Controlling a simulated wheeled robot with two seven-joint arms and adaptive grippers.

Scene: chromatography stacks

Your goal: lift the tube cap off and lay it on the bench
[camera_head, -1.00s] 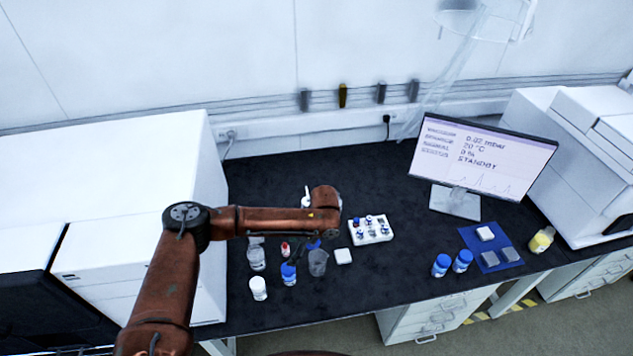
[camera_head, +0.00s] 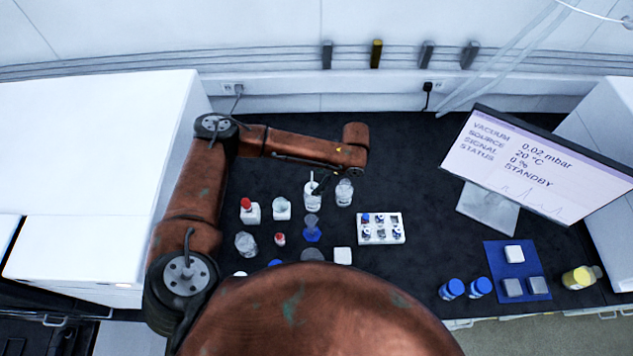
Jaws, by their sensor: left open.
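A white rack (camera_head: 381,241) holds several small vials with blue, red and pale caps on the middle of the dark bench. A small vial with a red cap (camera_head: 280,239) stands left of it, and a white bottle with a red cap (camera_head: 249,211) is farther left. I cannot tell which of these carries the task's tube cap. My left gripper (camera_head: 322,186) is open, small and dark below the end of my left arm, close to a white wash bottle (camera_head: 311,195) and a clear bottle (camera_head: 344,192). My right gripper is not in view.
A blue stand (camera_head: 312,235), clear jars (camera_head: 245,244) and a white block (camera_head: 343,256) crowd the left middle. A monitor (camera_head: 545,165), blue-capped bottles (camera_head: 452,289) and a blue mat (camera_head: 500,262) are at the right. Bare bench (camera_head: 420,175) lies behind the rack.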

